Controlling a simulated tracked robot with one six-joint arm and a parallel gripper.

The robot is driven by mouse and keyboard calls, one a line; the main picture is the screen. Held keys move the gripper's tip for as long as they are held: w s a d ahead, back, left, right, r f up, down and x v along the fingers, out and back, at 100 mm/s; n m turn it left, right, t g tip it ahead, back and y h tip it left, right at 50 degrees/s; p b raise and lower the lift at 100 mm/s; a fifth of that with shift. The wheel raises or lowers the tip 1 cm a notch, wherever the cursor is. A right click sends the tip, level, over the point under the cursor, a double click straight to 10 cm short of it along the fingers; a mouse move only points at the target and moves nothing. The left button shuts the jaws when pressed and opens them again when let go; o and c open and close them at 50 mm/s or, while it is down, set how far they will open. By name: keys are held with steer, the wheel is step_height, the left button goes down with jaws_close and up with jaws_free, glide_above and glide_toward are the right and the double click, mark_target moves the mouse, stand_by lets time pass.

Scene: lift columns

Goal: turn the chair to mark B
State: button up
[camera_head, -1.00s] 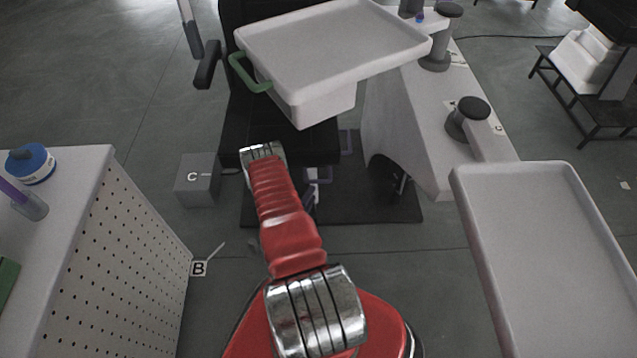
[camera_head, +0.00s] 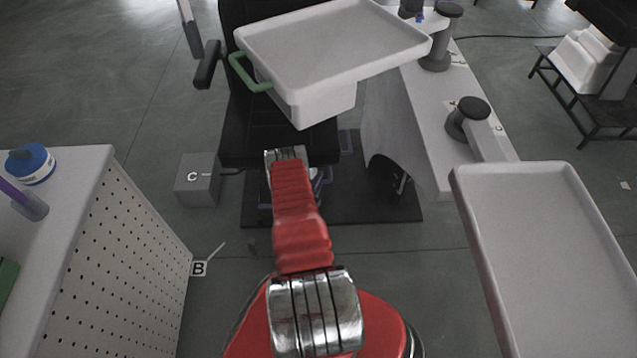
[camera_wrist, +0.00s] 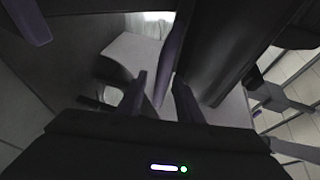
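The black chair (camera_head: 262,125) stands at top centre in the head view, behind a white tray (camera_head: 335,45) with a green handle (camera_head: 245,75). Its orientation does not visibly differ from earlier. Mark B (camera_head: 198,268) is a small label low on the left, with a pale line beside it. Mark C (camera_head: 193,177) is on a grey box left of the chair.
A perforated white cabinet (camera_head: 120,240) stands at left with a blue-lidded container (camera_head: 30,164) on top. An empty white tray (camera_head: 545,250) is at right, near a white column unit (camera_head: 420,120).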

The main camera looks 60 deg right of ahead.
steer(key=shift+c, duration=0.6)
jaws_close()
steer(key=shift+a+f, duration=0.1)
steer(key=shift+a, duration=0.1)
steer(key=shift+w, duration=0.1)
steer(key=shift+a, duration=0.1)
